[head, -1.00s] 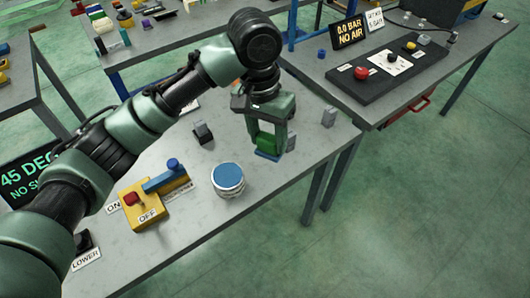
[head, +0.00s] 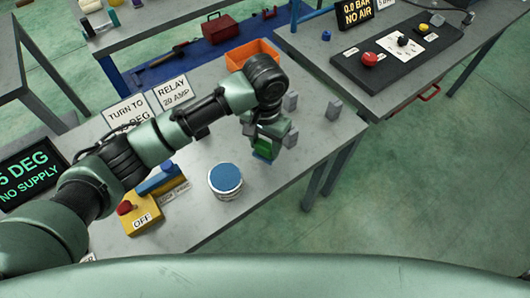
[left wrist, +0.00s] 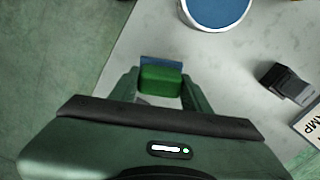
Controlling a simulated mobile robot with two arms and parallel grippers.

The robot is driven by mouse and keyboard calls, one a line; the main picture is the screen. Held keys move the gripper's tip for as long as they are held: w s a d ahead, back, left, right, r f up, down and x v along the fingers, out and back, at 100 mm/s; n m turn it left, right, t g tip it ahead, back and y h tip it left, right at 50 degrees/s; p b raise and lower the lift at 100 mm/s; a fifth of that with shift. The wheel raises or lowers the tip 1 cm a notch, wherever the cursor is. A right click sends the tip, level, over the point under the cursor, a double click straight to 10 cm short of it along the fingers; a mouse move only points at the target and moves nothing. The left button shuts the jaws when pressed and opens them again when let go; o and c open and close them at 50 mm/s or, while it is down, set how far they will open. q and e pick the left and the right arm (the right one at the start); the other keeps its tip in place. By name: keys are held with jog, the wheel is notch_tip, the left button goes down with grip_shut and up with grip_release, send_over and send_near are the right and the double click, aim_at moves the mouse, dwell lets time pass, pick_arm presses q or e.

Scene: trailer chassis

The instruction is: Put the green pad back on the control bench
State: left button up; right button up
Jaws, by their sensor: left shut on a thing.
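My left gripper (head: 266,142) is shut on the green pad (head: 263,147), over the right end of the grey bench (head: 210,225) with the yellow switch box. In the left wrist view the green pad (left wrist: 161,79) sits between the two fingers, with a blue part (left wrist: 160,62) along its far side. I cannot tell whether the pad touches the bench top. My right gripper is not in view.
A blue-lidded tin (head: 226,181) and the yellow box (head: 143,214) with red knob and blue lever stand left of the pad. Small grey blocks (head: 334,109) stand near the gripper. An orange bin (head: 251,53) lies behind. A second bench (head: 319,58) holds a black control panel (head: 397,55).

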aim_at(265, 157)
pick_arm(q)
jog(key=shift+f, duration=0.7)
notch_tip(265, 157, down, 3)
jog(key=shift+s+f+p, duration=0.1)
jog(key=shift+f+p, duration=0.1)
jog(key=shift+p, duration=0.15)
jog(key=shift+f, duration=0.25)
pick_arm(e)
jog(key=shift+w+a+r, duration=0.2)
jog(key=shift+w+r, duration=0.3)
pick_arm(q)
jog(key=o, duration=1.2)
jog(key=shift+f, duration=0.1)
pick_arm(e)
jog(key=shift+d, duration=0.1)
pick_arm(q)
jog(key=shift+r, duration=0.4)
notch_tip(265, 157, up, 11)
jog(key=b, duration=0.2)
jog(key=shift+r+b, duration=0.2)
jog(key=shift+b, duration=0.2)
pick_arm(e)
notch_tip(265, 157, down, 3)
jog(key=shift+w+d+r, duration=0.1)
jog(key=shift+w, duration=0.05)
